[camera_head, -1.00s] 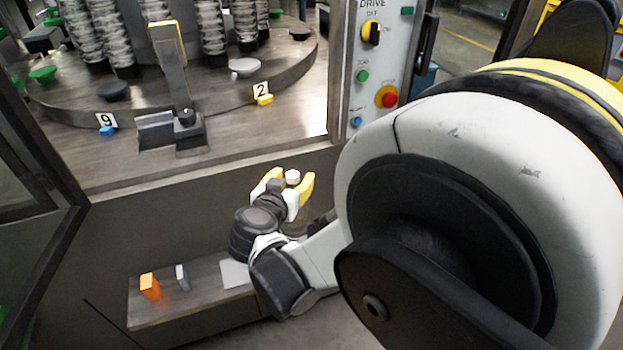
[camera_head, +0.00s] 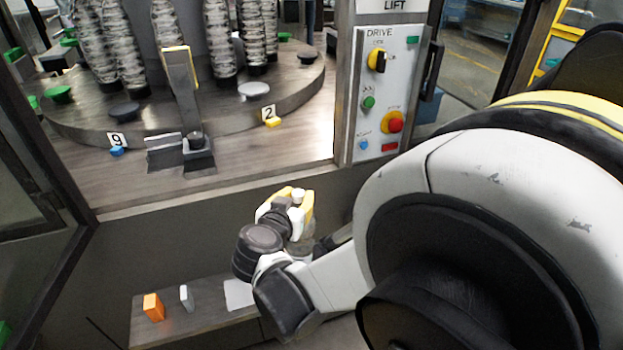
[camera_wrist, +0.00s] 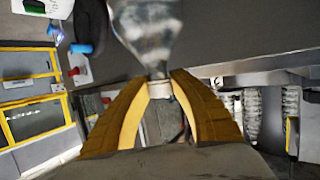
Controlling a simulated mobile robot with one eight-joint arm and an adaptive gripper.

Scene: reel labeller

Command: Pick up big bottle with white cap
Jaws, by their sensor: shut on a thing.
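The bottle with a white cap (camera_head: 299,194) is in my gripper (camera_head: 297,203), above the right end of the low shelf in the head view. Its clear body hangs below the yellow fingers and is partly hidden by my wrist. In the wrist view my gripper (camera_wrist: 160,90) has both yellow fingers closed around the pale cap or neck, and the clear bottle (camera_wrist: 150,30) extends away toward the top of the picture. I cannot tell from the head view how far its base is from the shelf.
The low shelf (camera_head: 205,318) holds an orange box (camera_head: 153,307), a small grey block (camera_head: 187,298) and a white sheet (camera_head: 238,294). Behind is the machine's round turntable (camera_head: 232,112). A control panel (camera_head: 388,90) stands at the right and an open door frame at the left.

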